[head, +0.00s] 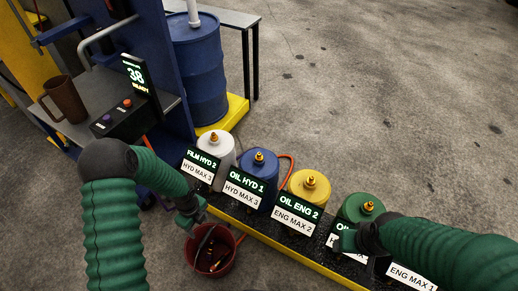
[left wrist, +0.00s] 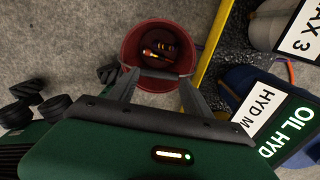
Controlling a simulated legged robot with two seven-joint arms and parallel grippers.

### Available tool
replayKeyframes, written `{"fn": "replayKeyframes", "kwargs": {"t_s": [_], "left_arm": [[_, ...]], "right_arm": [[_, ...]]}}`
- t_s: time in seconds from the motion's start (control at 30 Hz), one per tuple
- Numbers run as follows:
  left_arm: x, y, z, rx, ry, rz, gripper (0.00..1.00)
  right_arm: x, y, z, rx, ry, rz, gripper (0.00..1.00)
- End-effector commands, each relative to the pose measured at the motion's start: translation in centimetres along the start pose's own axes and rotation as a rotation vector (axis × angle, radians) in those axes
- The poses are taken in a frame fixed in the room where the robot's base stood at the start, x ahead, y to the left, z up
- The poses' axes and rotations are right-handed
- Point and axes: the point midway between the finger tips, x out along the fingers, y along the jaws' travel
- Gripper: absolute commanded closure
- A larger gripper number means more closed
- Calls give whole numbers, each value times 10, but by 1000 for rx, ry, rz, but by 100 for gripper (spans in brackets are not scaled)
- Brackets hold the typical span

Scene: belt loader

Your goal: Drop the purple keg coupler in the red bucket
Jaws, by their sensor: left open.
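The red bucket (head: 226,264) stands on the floor in front of the keg row. It also shows in the left wrist view (left wrist: 127,47), with several dark and copper-coloured pieces inside. I cannot make out a purple keg coupler in either view; the pieces in the bucket are too dark to tell. My right gripper (head: 352,242) is beside the green keg (head: 350,208), its jaws unclear.
White (head: 220,152), blue (head: 262,180) and yellow (head: 305,192) kegs with brass tops and labels stand on a yellow-edged platform. A brown mug (head: 66,98) and a control box (head: 130,118) reading 38 READY sit on the bench. Floor at right is clear.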

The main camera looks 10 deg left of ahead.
Motion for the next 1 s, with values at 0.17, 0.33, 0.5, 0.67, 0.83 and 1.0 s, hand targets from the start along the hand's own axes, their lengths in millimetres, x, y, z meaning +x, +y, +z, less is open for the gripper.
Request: {"fn": "replayKeyframes", "kwargs": {"t_s": [0.17, 0.33, 0.5, 0.67, 0.83, 1.0], "left_arm": [[-64, -1, 1, -2, -2, -3, 43], [-109, 0, 1, -2, -1, -1, 43], [-134, 0, 1, -1, 0, 0, 43], [-139, -1, 0, 0, 1, 0, 43], [-139, -1, 0, 0, 1, 0, 43], [-139, 0, 0, 0, 0, 0, 43]], "right_arm": [[-36, 0, -9, 0, 0, 0, 44], [-58, 0, -14, 0, 0, 0, 44], [-68, 0, -16, 0, 0, 0, 44], [-69, 0, -16, 0, 0, 0, 44], [-68, 0, -16, 0, 0, 0, 44], [-68, 0, -16, 0, 0, 0, 44]]}}
